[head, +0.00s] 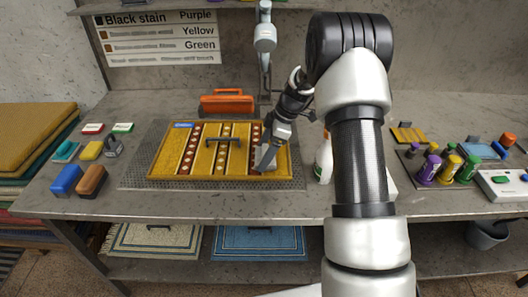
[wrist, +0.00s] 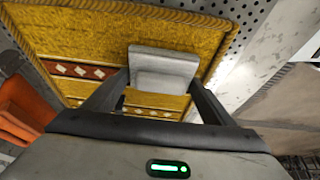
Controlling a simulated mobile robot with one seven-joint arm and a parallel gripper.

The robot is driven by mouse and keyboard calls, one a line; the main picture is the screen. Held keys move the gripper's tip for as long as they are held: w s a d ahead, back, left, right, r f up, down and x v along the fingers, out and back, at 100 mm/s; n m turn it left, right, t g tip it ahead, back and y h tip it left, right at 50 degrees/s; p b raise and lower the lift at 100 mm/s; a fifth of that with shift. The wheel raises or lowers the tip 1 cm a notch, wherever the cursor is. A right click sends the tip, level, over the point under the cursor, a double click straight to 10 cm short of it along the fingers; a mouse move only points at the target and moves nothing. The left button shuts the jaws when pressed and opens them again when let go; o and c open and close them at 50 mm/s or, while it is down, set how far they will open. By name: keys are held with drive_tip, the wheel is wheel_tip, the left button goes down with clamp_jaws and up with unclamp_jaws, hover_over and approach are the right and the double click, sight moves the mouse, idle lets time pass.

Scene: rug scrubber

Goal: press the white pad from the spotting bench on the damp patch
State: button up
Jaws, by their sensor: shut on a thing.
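My gripper (head: 266,158) is shut on a pale grey-white pad (wrist: 164,68) at the right part of the yellow rug (head: 213,166). In the wrist view, the two dark fingers (wrist: 154,82) hold the pad at its sides, with the rug's yellow border and a red patterned strip around it. In the head view the pad is partly hidden by my gripper. I cannot tell whether its underside touches the rug. I cannot make out a damp patch; it may be hidden under the pad.
The rug lies on a perforated grey tray (head: 137,173) with a dark handle-like bar (head: 224,140) across it. An orange toolbox (head: 227,102) stands behind. Blue (head: 66,180) and brown (head: 92,181) blocks lie left. A white bottle (head: 323,158) and purple-and-yellow bottles (head: 448,166) stand right.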

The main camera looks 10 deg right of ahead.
drive_tip(key=shift+s+f, duration=0.2)
drive_tip(key=shift+f, duration=0.05)
drive_tip(key=shift+w+r+p, duration=0.2)
drive_tip(key=shift+r+p, duration=1.05)
drive_tip(key=shift+r, duration=2.45)
